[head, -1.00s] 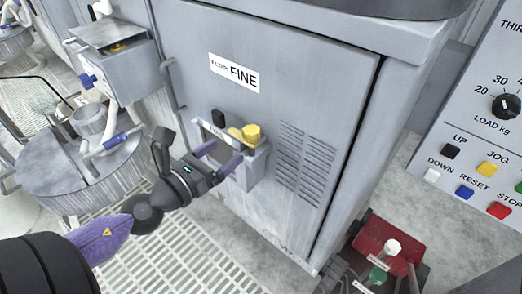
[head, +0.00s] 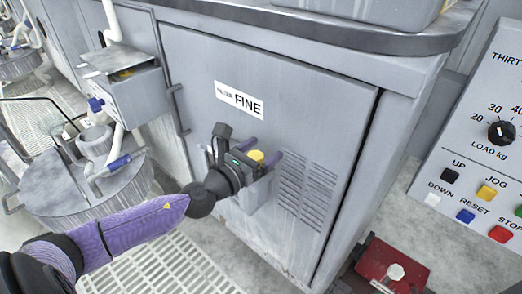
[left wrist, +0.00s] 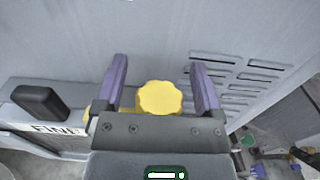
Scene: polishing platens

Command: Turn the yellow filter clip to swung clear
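The yellow filter clip (head: 256,156) is on the small grey box on the front of the cabinet marked FINE. In the left wrist view its scalloped round knob (left wrist: 159,97) shows between my two purple fingers, with free room on both sides. A little of its yellow arm shows at the left, and the rest is hidden behind my gripper. My left gripper (head: 264,151) is open around the knob, and I cannot tell whether either finger touches it. My right gripper is not in view.
The grey box (head: 248,200) carries a black block (left wrist: 40,101) left of the clip. A vent grille (head: 307,190) is to the right. A control panel (head: 470,150) stands far right, with a red box (head: 392,262) on the floor below. A drum (head: 85,190) stands left.

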